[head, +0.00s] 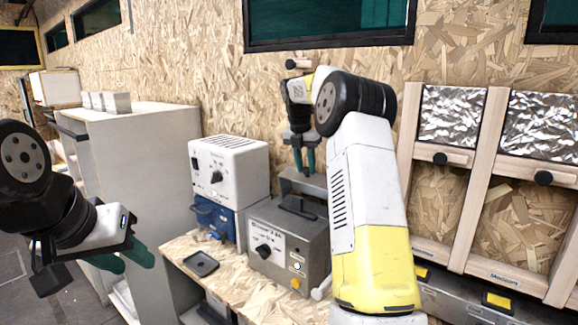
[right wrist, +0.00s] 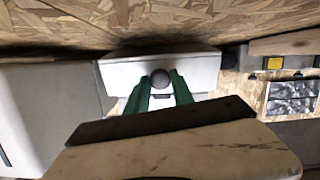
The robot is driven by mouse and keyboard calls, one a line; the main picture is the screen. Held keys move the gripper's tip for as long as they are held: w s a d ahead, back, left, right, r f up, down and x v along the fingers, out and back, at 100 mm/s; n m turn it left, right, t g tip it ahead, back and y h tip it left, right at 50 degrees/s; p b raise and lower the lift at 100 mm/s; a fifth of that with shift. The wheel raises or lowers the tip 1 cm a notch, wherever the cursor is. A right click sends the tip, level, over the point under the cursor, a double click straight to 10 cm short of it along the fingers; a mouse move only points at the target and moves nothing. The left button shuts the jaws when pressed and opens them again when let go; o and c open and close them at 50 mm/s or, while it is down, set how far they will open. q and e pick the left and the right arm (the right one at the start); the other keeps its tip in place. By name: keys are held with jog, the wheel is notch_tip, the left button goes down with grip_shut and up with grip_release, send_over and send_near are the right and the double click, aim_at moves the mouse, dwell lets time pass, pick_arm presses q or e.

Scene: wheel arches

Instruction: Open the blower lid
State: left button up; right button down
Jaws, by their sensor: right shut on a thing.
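A grey metal unit (head: 261,254) with a front knob, buttons and a dark top handle (head: 299,207) stands on the wooden bench. Behind it rises a grey box or lid (head: 296,186), partly hidden by my right arm; I cannot tell which part is the blower lid. My right gripper (head: 304,172) points down at its top. In the right wrist view its green fingers (right wrist: 160,88) are shut on a round grey knob (right wrist: 160,78) in front of a pale box (right wrist: 122,76). My left gripper (head: 128,260) is empty at lower left, with its green fingers apart.
A white vented box (head: 230,165) sits on a blue case (head: 212,220) left of the grey unit. A small black tray (head: 201,264) lies on the bench (head: 180,250). A white cabinet (head: 135,150) stands left. Wooden frames with foil panels (head: 452,115) fill the right.

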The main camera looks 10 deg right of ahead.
jog(key=shift+w+d+f, duration=0.1)
jog(key=shift+f, duration=0.05)
dwell(0.3)
jog(key=c, duration=1.1)
grip_release()
jog(key=shift+r, duration=0.45)
notch_tip(320, 180, up, 3)
jog(key=shift+f, duration=0.1)
jog(key=s+a, duration=0.2)
jog(key=s, duration=0.3)
jog(key=s+a+r, duration=0.1)
jog(key=s+a, duration=0.1)
jog(key=s, duration=0.3)
jog(key=s+a, duration=0.1)
jog(key=s, duration=0.4)
jog(key=shift+a+r, duration=0.2)
jog(key=shift+a, duration=0.2)
